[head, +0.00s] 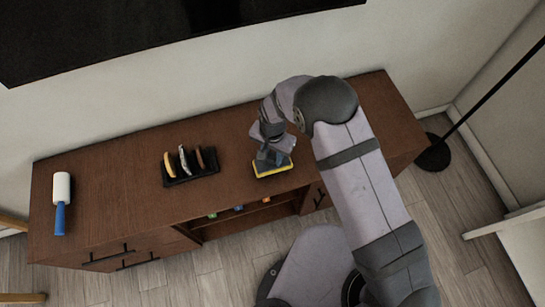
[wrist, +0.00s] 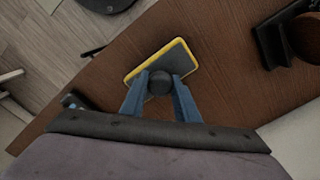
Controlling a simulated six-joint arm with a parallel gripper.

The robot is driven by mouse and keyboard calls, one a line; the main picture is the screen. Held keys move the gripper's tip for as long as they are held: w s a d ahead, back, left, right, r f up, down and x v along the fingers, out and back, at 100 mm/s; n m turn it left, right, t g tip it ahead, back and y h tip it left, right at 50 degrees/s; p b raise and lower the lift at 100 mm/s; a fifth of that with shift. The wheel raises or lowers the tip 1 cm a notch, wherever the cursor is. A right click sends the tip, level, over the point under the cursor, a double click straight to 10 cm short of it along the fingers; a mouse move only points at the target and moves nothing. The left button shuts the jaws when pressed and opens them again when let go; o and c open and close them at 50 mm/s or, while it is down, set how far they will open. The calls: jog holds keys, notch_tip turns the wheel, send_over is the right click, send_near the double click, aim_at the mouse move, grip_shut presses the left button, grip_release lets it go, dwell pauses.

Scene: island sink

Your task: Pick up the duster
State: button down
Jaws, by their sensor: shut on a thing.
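The duster is a flat grey pad with a yellow edge (head: 273,170) and a round dark knob on top. It is at the front middle of the brown cabinet top. In the wrist view the duster (wrist: 180,56) lies just beyond my fingers, turned at a slant. My gripper (head: 268,157) points down over it. In the wrist view the blue fingers of my gripper (wrist: 160,84) are shut on the knob, one on each side. I cannot tell whether the pad touches the cabinet top. My fingers hide part of the pad.
A black rack (head: 192,180) with three upright slices stands left of the duster. A white roller with a blue handle (head: 61,203) lies at the cabinet's left end. The cabinet top (head: 115,180) is bare between them. A wall and a dark screen (head: 150,22) are behind.

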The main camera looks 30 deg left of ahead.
aim_at(272, 156)
notch_tip(272, 156, up, 9)
jog(key=shift+r+b, duration=0.1)
jog(key=shift+b, duration=0.75)
jog(key=c, duration=2)
grip_release()
jog(key=c, duration=0.3)
